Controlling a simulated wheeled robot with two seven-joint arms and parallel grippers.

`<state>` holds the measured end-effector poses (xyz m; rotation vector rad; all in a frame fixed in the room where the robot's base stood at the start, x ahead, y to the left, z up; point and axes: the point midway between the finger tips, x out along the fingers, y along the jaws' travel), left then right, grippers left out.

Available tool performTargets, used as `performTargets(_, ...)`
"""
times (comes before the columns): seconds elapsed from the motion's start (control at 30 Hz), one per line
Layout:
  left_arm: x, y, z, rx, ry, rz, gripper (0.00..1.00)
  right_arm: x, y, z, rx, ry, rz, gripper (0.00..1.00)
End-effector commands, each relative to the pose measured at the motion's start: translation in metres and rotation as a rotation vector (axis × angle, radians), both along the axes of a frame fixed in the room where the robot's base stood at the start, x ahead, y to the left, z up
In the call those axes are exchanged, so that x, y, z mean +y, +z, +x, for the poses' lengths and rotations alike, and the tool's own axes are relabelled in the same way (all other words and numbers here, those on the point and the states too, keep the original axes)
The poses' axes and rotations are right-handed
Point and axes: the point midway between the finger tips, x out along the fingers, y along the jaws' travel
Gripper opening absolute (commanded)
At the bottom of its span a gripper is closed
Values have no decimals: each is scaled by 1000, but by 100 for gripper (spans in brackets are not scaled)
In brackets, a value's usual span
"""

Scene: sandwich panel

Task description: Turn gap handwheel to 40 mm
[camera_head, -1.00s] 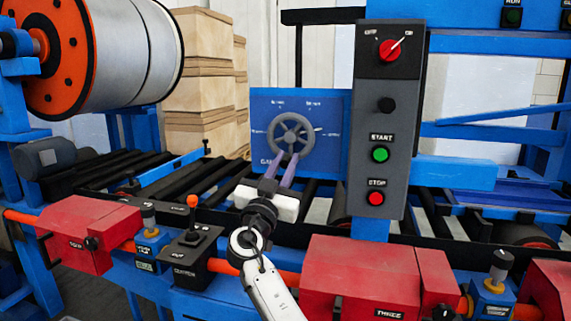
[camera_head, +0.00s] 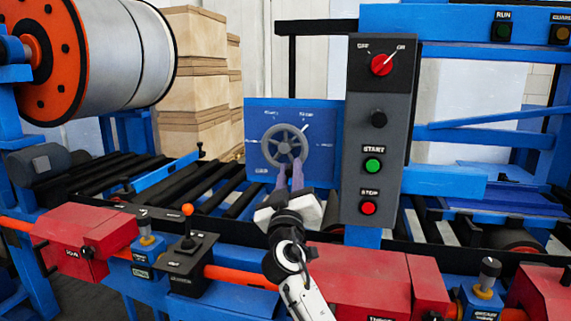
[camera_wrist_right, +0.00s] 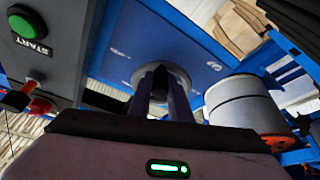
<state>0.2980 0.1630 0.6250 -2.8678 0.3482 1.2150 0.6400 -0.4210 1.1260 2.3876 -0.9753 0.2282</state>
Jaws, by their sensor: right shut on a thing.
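The grey spoked gap handwheel (camera_head: 285,147) sits on a blue panel (camera_head: 254,171) in the head view. Its pale pointer line now slants to the upper right, toward the small label at the panel's upper right; the labels are too small to read surely. My right gripper (camera_head: 290,174) comes from below, its purple fingers shut on the lower part of the handwheel. In the right wrist view, the fingers (camera_wrist_right: 161,92) reach up to the grey round handwheel (camera_wrist_right: 180,77) and hide much of it. My left gripper is out of view.
A grey control box (camera_head: 358,213) with a red-knobbed switch, START and STOP buttons stands close right of the panel. Below are red housings (camera_head: 89,233) and an orange-knobbed lever (camera_head: 188,211). A large roll (camera_head: 112,55) is at the upper left.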

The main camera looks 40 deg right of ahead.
Motion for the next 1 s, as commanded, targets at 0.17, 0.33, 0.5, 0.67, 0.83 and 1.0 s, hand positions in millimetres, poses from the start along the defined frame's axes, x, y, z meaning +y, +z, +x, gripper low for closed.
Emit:
performTargets(0.17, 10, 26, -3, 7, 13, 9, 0, -6, 14, -7, 130, -4, -109, 0)
performTargets(0.33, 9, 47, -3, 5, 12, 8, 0, -10, 19, -11, 252, -4, -216, 0)
performTargets(0.5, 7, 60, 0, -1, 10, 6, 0, -13, 24, -14, 372, -4, -322, 0)
performTargets(0.67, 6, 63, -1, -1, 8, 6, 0, -15, 31, -16, 485, -5, -422, 0)
performTargets(0.83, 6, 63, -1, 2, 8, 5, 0, -16, 39, -18, 605, -5, -526, 0)
performTargets(1.0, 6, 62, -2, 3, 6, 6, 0, -16, 47, -18, 716, -6, -623, 0)
